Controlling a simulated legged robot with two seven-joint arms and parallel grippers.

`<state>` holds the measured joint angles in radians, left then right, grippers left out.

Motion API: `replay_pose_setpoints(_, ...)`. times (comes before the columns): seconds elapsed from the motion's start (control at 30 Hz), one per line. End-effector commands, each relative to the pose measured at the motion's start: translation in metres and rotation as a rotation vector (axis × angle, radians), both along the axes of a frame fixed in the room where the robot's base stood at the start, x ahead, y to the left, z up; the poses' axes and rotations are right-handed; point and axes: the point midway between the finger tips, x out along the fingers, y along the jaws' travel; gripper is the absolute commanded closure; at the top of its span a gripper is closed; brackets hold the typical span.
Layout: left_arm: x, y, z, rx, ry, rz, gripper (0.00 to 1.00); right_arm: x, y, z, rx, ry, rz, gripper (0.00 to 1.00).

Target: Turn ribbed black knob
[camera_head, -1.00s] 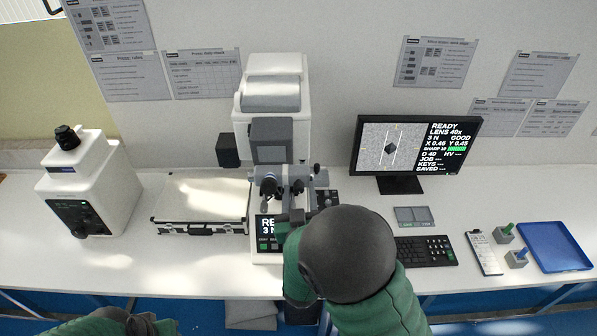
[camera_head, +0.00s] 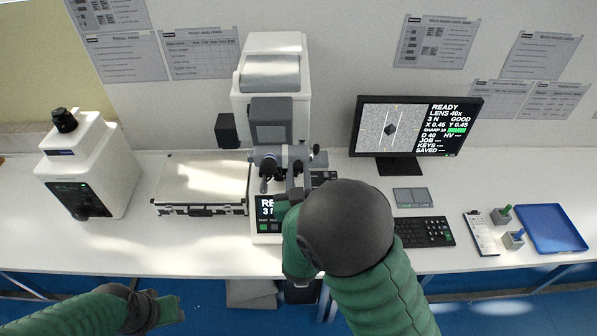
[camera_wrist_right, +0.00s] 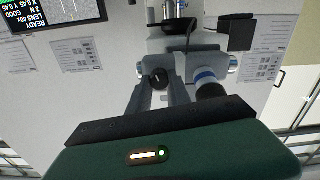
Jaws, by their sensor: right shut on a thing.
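A hardness tester (camera_head: 272,75) with a white body and grey head stands at the middle of the bench. In the right wrist view, a small black knob (camera_wrist_right: 160,78) with a white mark sits between the grey fingers of my right gripper (camera_wrist_right: 159,88), which is shut on it. Ribbing on it is too small to make out. In the head view my right gripper (camera_head: 294,192) is at the tester's front, below the eyepiece, and the knob is hidden. My left gripper (camera_head: 166,309) is low at the left, away from the bench top; its jaws are unclear.
A monitor (camera_head: 417,128) stands to the right, showing a diamond-shaped mark between two lines. A keyboard (camera_head: 424,232), clipboard (camera_head: 482,232) and blue tray (camera_head: 550,229) lie at right. A metal case (camera_head: 203,180) and white machine (camera_head: 88,165) stand at left.

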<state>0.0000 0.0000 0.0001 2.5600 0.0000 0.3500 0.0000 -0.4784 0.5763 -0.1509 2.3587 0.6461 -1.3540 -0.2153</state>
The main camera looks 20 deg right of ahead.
Motion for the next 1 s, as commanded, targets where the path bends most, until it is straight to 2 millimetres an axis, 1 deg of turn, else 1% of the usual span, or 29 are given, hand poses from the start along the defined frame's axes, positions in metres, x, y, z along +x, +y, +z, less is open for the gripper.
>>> replay_pose_setpoints(0.17,0.0,0.0,-0.008,0.0,0.0,0.0,0.64,0.0,-0.001,-0.004,0.037,-0.006,0.0,1.0)
replay_pose_setpoints(0.37,0.0,0.0,-0.027,0.0,0.0,0.0,0.64,0.0,0.0,-0.007,0.139,-0.037,0.0,1.0)
replay_pose_setpoints(0.8,0.0,0.0,-0.088,0.0,0.0,0.0,0.64,-0.001,-0.001,-0.009,0.519,-0.147,0.003,1.0)
replay_pose_setpoints(1.0,0.0,0.0,-0.113,0.0,0.0,0.0,0.64,-0.001,-0.001,-0.009,0.684,-0.193,0.003,1.0)
